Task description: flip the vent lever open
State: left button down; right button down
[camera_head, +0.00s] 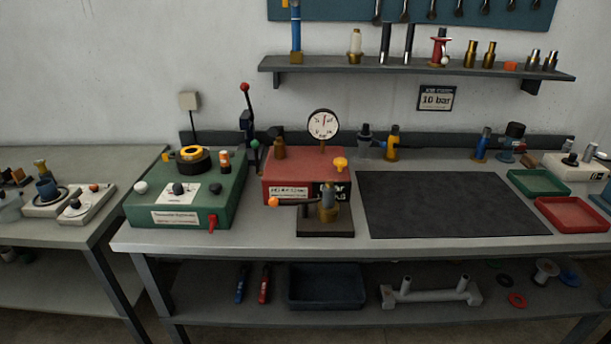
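No label that I can read marks the vent lever. A lever with an orange end (290,201) points left, roughly level, from a brass valve (328,205) on a dark block in front of the red box (285,187). A small red lever (212,222) hangs down on the front of the green box (155,212). A tall dark lever with a red knob (245,88) stands upright behind, between the two boxes. Neither of my grippers is in view, and nothing is seen touching these levers.
A round gauge (323,124) stands on the red box, with a yellow knob (340,163) near it. A black mat (440,205) lies bare to the right. Green (538,182) and red (575,214) trays sit beyond it. A loaded wall shelf (420,68) hangs above.

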aim_at(255, 144)
jog(key=z, duration=1.05)
jog(key=k+j+z, duration=0.2)
jog(key=k+j, duration=0.15)
jog(key=j, duration=0.25)
jog(key=k+j, duration=0.15)
jog(key=j, duration=0.25)
